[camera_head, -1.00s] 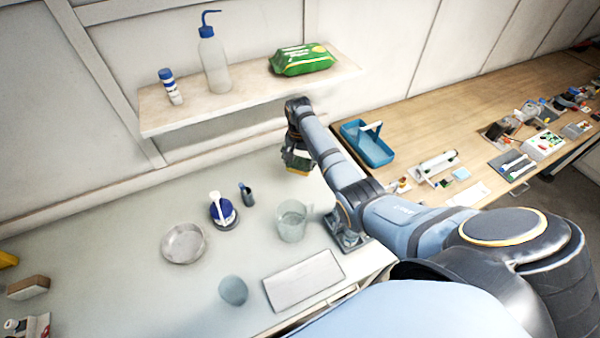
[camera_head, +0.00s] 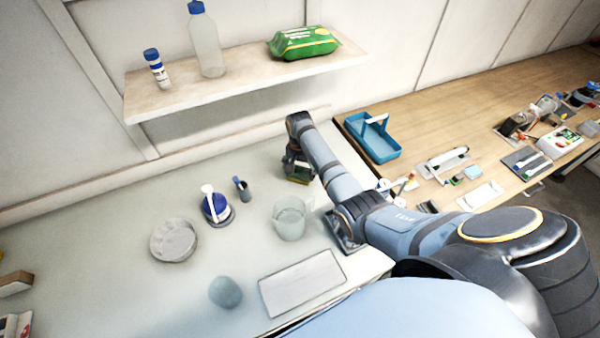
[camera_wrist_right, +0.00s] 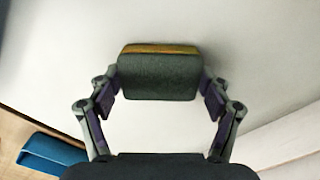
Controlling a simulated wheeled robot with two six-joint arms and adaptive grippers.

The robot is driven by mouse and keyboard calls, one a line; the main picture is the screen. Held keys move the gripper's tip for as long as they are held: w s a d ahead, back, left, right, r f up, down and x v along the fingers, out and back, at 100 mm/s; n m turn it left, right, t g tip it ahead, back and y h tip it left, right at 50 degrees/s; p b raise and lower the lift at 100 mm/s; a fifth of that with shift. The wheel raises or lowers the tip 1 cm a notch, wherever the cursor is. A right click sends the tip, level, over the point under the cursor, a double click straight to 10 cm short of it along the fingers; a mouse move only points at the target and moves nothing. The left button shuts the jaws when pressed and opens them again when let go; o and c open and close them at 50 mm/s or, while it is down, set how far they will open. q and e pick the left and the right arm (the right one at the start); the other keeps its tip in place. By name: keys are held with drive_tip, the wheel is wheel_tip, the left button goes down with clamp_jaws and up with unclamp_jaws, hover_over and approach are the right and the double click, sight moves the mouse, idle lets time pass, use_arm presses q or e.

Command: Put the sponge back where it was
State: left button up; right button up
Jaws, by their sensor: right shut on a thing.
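The sponge (camera_wrist_right: 158,78) has a dark grey-green face and a yellow-orange edge. In the right wrist view it sits between the two fingers of my right gripper (camera_wrist_right: 158,90), which is shut on it. In the head view my right gripper (camera_head: 298,168) is low over the back right of the pale bench, and a small part of the sponge (camera_head: 299,180) shows below it. I cannot tell whether the sponge touches the bench. My left gripper is not in view.
A blue basket (camera_head: 378,152) stands on the wooden bench to the right. A clear beaker (camera_head: 289,220), a blue-white bottle (camera_head: 216,206) and a round dish (camera_head: 174,240) stand in front and left. A shelf (camera_head: 245,88) overhangs the back.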

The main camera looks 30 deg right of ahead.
sight(299, 172)
drive_tip(key=shift+a+f, duration=0.1)
drive_tip(key=o, duration=0.9)
drive_tip(key=shift+c, duration=0.2)
drive_tip(key=o, duration=0.3)
drive_tip(key=shift+r, duration=0.2)
wheel_tip(299, 172, up, 12)
drive_tip(key=shift+b, duration=0.9)
